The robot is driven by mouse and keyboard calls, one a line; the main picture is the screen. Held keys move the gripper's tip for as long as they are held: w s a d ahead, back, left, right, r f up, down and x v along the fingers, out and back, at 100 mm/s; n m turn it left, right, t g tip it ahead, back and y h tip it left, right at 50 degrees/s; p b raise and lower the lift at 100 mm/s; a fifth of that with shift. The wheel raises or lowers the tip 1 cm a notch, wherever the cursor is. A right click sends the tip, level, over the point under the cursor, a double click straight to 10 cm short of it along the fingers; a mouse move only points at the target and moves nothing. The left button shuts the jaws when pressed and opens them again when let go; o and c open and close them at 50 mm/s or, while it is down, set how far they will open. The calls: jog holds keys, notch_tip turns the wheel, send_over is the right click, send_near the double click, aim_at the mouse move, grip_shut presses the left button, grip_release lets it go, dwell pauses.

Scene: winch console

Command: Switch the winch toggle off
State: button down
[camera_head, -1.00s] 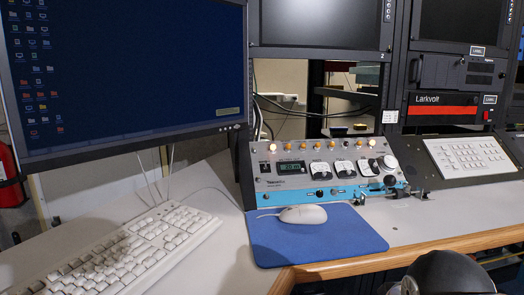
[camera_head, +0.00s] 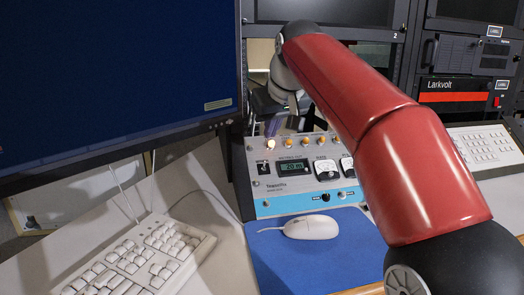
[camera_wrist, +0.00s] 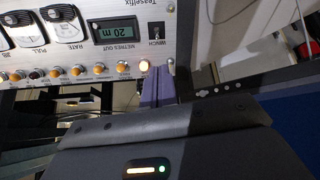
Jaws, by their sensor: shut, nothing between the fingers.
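The winch toggle (camera_head: 263,167) is a small black switch at the left end of the console (camera_head: 300,205), beside the green readout. It also shows upside down in the wrist view (camera_wrist: 157,31), next to its WINCH label. I cannot make out which way its lever points. My gripper (camera_head: 271,132) is shut and empty, behind and above the panel's top left edge. In the wrist view its purplish fingers (camera_wrist: 157,84) end close to the lit lamp, apart from the toggle. My red arm hides the console's right part.
A lit lamp (camera_head: 271,144) and several amber lamps line the panel's top edge. The large monitor (camera_head: 120,70) stands close on the left. A white mouse (camera_head: 312,227) on a blue mat (camera_head: 290,265) and a keyboard (camera_head: 140,255) lie in front.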

aim_at(261, 162)
jog(key=shift+f, duration=0.1)
jog(key=b+x, duration=0.1)
jog(key=x, duration=0.8)
jog(key=shift+w+f, duration=0.3)
jog(key=shift+f+b, duration=0.1)
jog(key=shift+b, duration=0.35)
jog(key=shift+s+f+b, duration=0.1)
jog(key=shift+s+b, duration=0.05)
jog(key=shift+b, duration=0.25)
jog(key=shift+t, duration=0.4)
jog(key=shift+s+b, duration=0.1)
jog(key=shift+b, duration=0.7)
